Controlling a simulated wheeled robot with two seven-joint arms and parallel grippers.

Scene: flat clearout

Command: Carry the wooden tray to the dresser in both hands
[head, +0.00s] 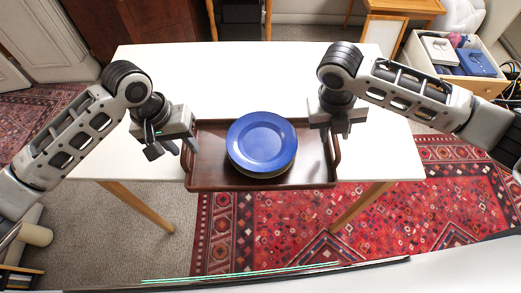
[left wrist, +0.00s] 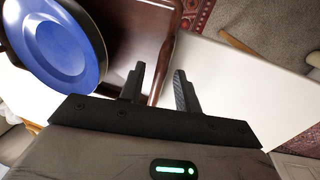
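The dark brown wooden tray (head: 210,165) lies at the front edge of a white table, with raised handles at its left and right ends. A stack of plates with a blue one (head: 262,142) on top sits on it. My left gripper (head: 172,150) is at the tray's left end. In the left wrist view its fingers (left wrist: 160,88) are apart, with the tray's edge (left wrist: 160,62) showing between them, and no grip is visible. My right gripper (head: 334,128) is over the tray's right end; its fingertips are partly hidden, so its opening cannot be told.
The white table (head: 240,65) is otherwise clear. An open drawer (head: 455,65) with boxes in it stands at the back right. Dark brown wooden furniture (head: 130,25) stands at the back left. A red patterned rug (head: 410,210) covers floor at the front and right.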

